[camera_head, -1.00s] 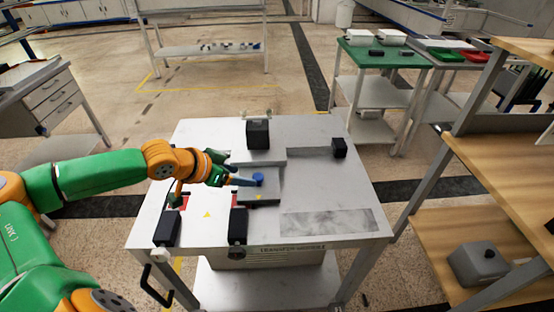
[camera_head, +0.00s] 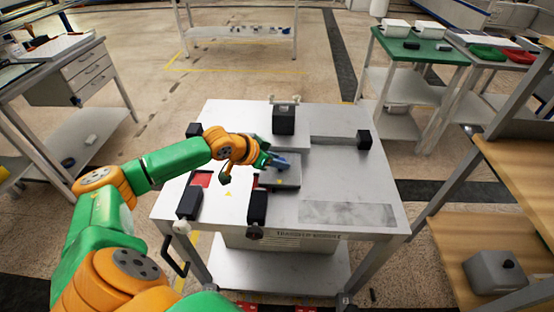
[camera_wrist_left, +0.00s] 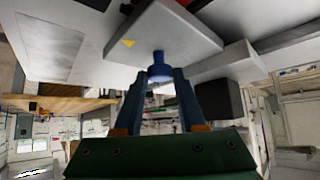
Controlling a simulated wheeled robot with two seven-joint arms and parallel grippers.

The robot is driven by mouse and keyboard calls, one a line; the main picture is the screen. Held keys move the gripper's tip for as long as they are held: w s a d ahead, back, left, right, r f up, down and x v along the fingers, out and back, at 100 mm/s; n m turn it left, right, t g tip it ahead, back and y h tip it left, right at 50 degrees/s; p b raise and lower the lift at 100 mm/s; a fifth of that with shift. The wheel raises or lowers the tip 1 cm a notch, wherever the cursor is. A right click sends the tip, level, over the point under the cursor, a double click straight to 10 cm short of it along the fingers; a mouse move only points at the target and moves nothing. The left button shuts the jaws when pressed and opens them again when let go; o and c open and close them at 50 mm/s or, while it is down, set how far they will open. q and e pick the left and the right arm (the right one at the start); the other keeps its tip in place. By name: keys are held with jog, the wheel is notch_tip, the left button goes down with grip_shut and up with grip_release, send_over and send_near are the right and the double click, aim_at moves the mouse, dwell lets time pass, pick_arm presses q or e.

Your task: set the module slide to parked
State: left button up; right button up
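The module slide is a grey plate (camera_head: 288,182) with a yellow triangle, set in the top of the grey transfer table (camera_head: 240,228). In the left wrist view the plate (camera_wrist_left: 172,34) fills the upper middle, and a blue knob (camera_wrist_left: 159,70) stands on it. My left gripper (camera_head: 280,161) is over the plate and mostly hides the knob in the head view. In the left wrist view its two blue fingers (camera_wrist_left: 159,78) lie on either side of the knob, very close to it. I cannot tell whether they press on it. My right gripper is not in view.
A black block (camera_head: 284,120) stands behind the plate, and another (camera_head: 364,140) is at the right end of a slot. Black blocks (camera_head: 189,203) (camera_head: 258,207) stand at the front, near red patches (camera_head: 202,180). A wooden shelf unit (camera_head: 510,170) stands right of the table.

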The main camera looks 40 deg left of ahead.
pick_arm(q)
grip_shut()
dwell(1.1)
